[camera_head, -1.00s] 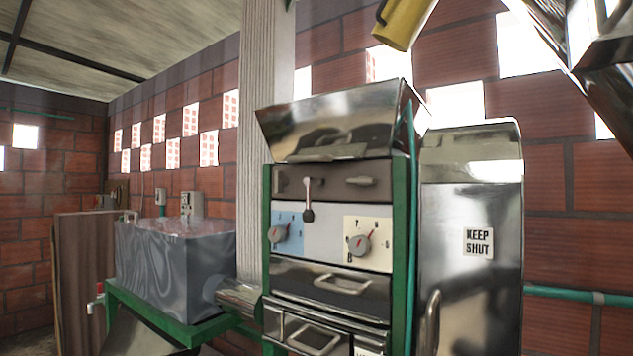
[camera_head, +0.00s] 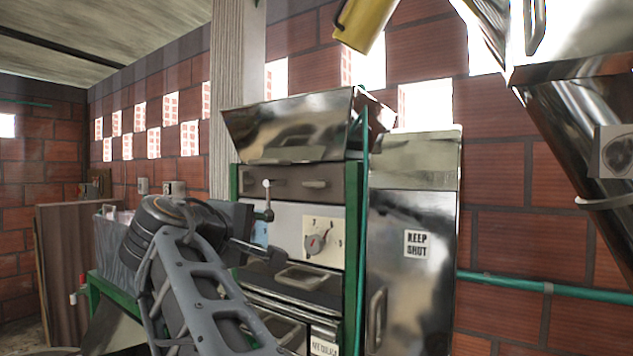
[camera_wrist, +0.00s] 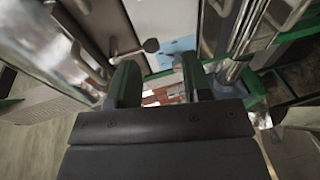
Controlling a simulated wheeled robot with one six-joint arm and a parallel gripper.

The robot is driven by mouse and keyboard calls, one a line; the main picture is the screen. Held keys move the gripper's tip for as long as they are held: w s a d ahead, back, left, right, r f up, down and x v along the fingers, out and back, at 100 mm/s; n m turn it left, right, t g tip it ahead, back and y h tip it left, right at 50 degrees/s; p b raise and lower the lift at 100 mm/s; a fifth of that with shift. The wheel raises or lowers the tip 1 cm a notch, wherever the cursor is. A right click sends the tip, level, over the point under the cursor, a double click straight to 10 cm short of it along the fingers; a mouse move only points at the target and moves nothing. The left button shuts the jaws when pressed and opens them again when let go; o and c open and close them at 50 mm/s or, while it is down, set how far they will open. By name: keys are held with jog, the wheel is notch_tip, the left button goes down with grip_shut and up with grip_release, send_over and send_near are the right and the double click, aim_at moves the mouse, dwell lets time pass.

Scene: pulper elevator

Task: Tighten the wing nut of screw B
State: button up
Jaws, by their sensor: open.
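My gripper (camera_head: 268,252) is in front of the control panel of the steel machine (camera_head: 292,217), near its left side. In the wrist view my gripper (camera_wrist: 160,76) is open, with two green-black fingers apart and nothing held between them. A dark wing-shaped handle (camera_head: 314,184) sits on the upper right of the panel, and another (camera_head: 281,184) shows at its left. A lever with a round end (camera_head: 267,200) stands between me and the panel's left. I cannot tell which part is the wing nut of screw B.
A dial (camera_head: 318,240) on a cream plate is right of my gripper. Drawer handles (camera_head: 302,276) lie below. A "KEEP SHUT" cabinet (camera_head: 410,285) stands at the right. A green pipe (camera_head: 520,284) crosses the brick wall. A steel chute (camera_head: 585,130) hangs at upper right.

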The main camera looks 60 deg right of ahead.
aim_at(315, 185)
jog(key=s+d+r+m+g+h, duration=0.2)
jog(key=s+d+r+g, duration=0.15)
jog(key=r, duration=0.45)
jog(key=shift+t, duration=0.35)
jog(key=d+p, duration=0.1)
jog(key=d, duration=0.3)
jog(key=d+p, duration=0.2)
jog(key=d, duration=0.1)
jog(key=d+p, duration=0.1)
jog(key=d, duration=0.3)
jog(key=shift+s+d+f+p, duration=0.15)
jog(key=shift+s+d+p, duration=0.15)
jog(key=shift+s, duration=0.05)
jog(key=shift+c, duration=0.4)
grip_shut()
